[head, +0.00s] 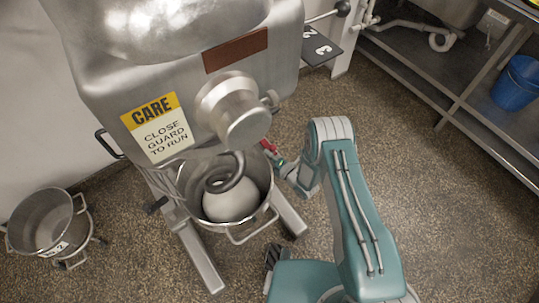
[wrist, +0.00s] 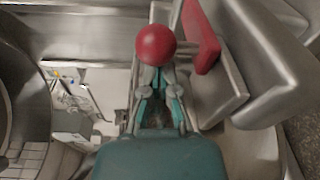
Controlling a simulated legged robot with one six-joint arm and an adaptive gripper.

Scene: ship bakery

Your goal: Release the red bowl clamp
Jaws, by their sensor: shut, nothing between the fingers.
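The red bowl clamp (head: 268,146) shows as a small red part at the right of the mixer, above the bowl's rim. In the wrist view a red ball knob (wrist: 155,44) stands in front of my gripper (wrist: 157,75), and a flat red bar (wrist: 203,38) lies just right of it. My gripper is shut and empty, its fingertips at the lower edge of the knob; I cannot tell whether they touch it. In the head view my gripper (head: 279,161) is close below the red part. The mixer bowl (head: 245,231) holds a pale dough ball (head: 231,200) under a grey hook.
The mixer body (head: 170,85) carries a yellow and white guard sign (head: 157,128). A second metal bowl (head: 42,221) stands on the floor at left. A metal rack (head: 440,100) with a blue bucket (head: 518,84) is at right. Speckled floor between is clear.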

